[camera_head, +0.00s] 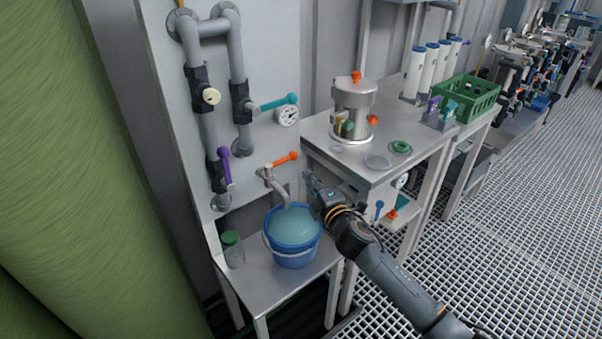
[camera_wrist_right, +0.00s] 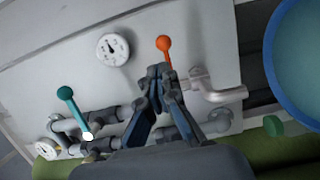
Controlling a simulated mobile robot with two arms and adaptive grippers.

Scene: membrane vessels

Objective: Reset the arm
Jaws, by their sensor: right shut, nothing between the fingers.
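My right arm comes in from the lower right of the head view. Its gripper (camera_head: 312,187) is beside the grey wall panel, above and right of the blue bucket and just right of the orange-handled tap (camera_head: 285,159). In the wrist view the right gripper (camera_wrist_right: 158,72) is shut with nothing between its fingers. Its tips appear just below the orange handle (camera_wrist_right: 163,44) in the picture; whether they touch it I cannot tell. My left gripper is not in view.
The blue bucket (camera_head: 291,257) of liquid stands on a low steel table (camera_head: 262,290) beside a green-capped jar (camera_head: 233,250). A higher steel table (camera_head: 385,172) at right holds a metal vessel (camera_head: 353,108) and a green crate (camera_head: 466,97). Grating floor (camera_head: 520,230) lies clear at right.

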